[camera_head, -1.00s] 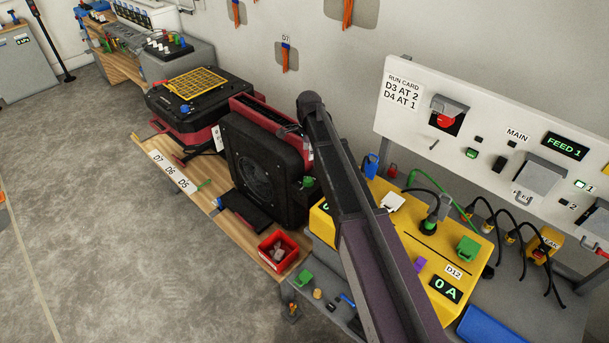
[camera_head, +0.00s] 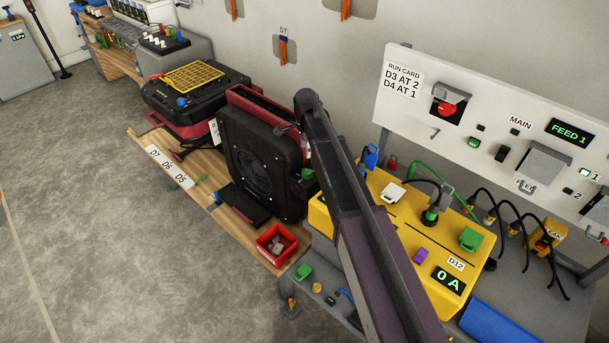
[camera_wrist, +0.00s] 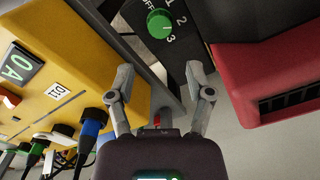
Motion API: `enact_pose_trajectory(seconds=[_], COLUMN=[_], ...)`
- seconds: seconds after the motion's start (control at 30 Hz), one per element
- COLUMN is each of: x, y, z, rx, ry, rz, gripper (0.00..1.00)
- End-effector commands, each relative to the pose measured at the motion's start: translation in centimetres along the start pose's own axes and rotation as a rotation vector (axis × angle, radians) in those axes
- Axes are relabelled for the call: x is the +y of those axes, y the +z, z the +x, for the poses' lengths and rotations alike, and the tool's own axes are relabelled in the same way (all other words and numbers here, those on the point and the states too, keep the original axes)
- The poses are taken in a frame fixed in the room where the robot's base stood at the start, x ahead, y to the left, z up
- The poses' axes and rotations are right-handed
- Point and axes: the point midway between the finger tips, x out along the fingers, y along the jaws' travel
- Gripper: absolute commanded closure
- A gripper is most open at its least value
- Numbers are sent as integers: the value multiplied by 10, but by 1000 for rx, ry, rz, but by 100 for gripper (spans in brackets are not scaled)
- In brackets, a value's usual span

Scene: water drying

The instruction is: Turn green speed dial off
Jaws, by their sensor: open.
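The green speed dial (camera_wrist: 159,23) is on a black panel at the top of the wrist view. White marks OFF, 1, 2 and 3 surround it; its exact setting is hard to read. In the head view a green knob (camera_head: 306,174) shows on the right side of the black dryer fan (camera_head: 262,170), partly beside my arm. My gripper (camera_wrist: 160,76) is open and empty. Its two fingers point toward the dial and are apart from it, one on each side below it in the picture. The head view mostly hides my gripper behind my arm.
A yellow unit (camera_head: 400,245) with a 0 A display and cables stands beside the fan. In the wrist view, yellow housing (camera_wrist: 60,50) is on the left and a red housing (camera_wrist: 265,70) on the right. A red bin (camera_head: 276,244) sits on the bench.

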Motion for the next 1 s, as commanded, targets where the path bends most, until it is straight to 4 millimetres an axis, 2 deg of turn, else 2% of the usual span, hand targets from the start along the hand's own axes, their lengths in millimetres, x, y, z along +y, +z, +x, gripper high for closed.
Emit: enact_pose_trajectory(seconds=[0.03, 1.0], x=[0, 0], y=[0, 2], z=[8, 83], rx=[0, 0], ry=[0, 0], rz=[0, -2], gripper=[33, 33])
